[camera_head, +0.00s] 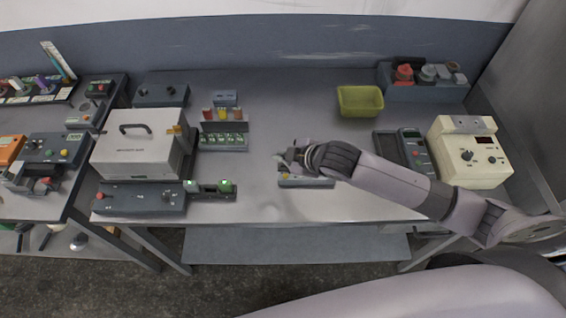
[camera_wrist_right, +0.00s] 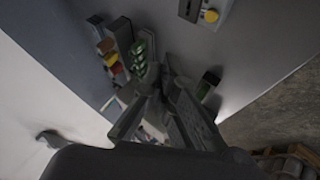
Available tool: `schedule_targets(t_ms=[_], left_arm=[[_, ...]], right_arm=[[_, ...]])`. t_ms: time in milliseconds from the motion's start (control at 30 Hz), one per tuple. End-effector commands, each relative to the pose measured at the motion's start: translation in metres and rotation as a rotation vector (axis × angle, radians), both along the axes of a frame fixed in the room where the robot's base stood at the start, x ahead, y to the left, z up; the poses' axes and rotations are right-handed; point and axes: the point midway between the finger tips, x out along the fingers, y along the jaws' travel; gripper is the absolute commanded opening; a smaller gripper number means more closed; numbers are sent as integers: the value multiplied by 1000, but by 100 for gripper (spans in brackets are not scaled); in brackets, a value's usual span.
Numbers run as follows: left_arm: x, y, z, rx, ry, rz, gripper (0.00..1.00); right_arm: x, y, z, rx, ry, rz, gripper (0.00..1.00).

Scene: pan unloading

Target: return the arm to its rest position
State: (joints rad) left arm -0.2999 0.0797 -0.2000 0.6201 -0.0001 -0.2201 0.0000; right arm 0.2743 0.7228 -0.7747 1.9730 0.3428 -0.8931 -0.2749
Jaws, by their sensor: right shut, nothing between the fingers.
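My right arm reaches in from the right in the head view, over the middle of the table. Its gripper (camera_head: 287,160) is shut and empty, just above and behind a small grey device (camera_head: 306,181) that the arm partly covers. In the right wrist view the closed fingers (camera_wrist_right: 160,84) point over the table. My left gripper is in neither view.
A white box with a handle (camera_head: 136,147) stands on the left of the table (camera_head: 290,105). A yellow-green bin (camera_head: 360,101) stands at the back. A cream instrument (camera_head: 468,152) and a dark meter (camera_head: 404,152) lie near the right arm. The table's centre back is clear.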

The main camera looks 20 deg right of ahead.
Motion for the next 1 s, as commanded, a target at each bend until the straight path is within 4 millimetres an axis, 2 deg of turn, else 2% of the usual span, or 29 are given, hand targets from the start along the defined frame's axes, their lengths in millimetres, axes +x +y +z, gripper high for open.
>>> schedule_targets(t_ms=[233,367,500,567,700,1000], left_arm=[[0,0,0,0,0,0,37],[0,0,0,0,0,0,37],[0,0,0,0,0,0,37],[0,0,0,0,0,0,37],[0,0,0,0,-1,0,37],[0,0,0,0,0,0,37]], right_arm=[[-1,1,0,1,1,-1,0],[-15,12,-2,36,31,-26,0],[-55,28,-5,123,122,-143,0],[-76,28,-5,165,176,-226,0],[-121,10,-8,224,291,-433,0],[-197,-36,-18,250,470,-770,0]])
